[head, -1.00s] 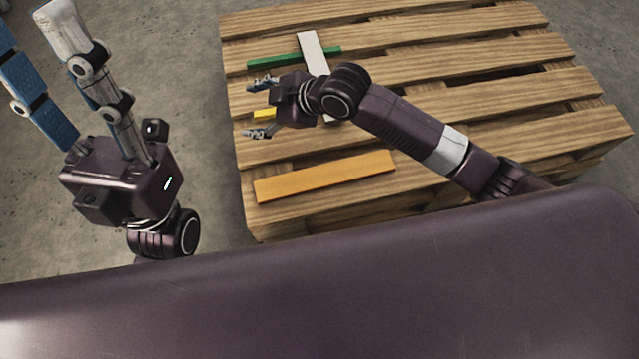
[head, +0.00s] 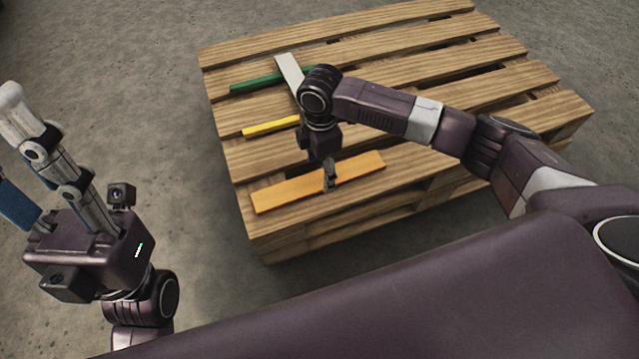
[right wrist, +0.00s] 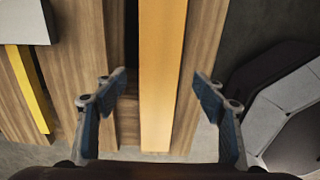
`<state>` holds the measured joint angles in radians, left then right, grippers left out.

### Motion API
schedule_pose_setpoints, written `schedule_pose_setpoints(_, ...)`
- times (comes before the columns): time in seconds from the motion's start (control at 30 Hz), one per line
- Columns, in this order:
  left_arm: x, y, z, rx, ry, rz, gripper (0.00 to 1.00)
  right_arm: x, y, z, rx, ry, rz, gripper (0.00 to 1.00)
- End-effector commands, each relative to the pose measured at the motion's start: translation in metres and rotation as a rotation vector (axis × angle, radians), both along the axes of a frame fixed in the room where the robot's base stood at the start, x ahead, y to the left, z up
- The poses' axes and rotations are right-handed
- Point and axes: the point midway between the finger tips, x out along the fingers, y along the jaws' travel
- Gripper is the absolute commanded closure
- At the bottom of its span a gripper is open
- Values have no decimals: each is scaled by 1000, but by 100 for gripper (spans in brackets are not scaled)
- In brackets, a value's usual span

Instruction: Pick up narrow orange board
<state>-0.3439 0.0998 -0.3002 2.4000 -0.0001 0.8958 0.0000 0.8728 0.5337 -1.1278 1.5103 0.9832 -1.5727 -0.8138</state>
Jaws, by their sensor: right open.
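The narrow orange board (head: 285,194) lies flat on the near left part of the wooden pallet. My right gripper (head: 329,180) points down over the middle of this board. In the right wrist view the orange board (right wrist: 163,60) runs lengthwise between the two open fingers (right wrist: 158,79), with a gap on each side. Whether the fingertips reach down beside the board cannot be told. My left gripper (head: 28,170) is at the far left, off the pallet, its fingers apart and empty, with one partly cut off by the picture edge.
The slatted pallet (head: 430,92) stands on a concrete floor. A yellow board (head: 268,127), a green board (head: 262,83) and a white board (head: 287,68) lie farther back on it. The white one crosses the green one. The pallet's right side is clear.

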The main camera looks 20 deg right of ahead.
Motion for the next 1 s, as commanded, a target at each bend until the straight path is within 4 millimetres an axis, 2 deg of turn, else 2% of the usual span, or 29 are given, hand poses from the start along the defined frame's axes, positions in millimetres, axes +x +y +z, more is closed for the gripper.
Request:
schedule_pose_setpoints(0.03, 0, 0, -7, 0, -14, 0, 60, 1, 1, -13, 1, 0, 0, 36)
schedule_pose_setpoints(0.2, 2, -1, 1, 3, -49, 3, 60, 0, 1, -28, 1, -1, 1, 36)
schedule_pose_setpoints(0.53, 3, -2, 5, 5, -56, 3, 60, 0, 1, -31, 1, -2, 1, 36)
schedule_pose_setpoints(1.0, 2, -2, 5, 4, -57, 2, 60, 0, 1, -31, 1, -2, 1, 87)
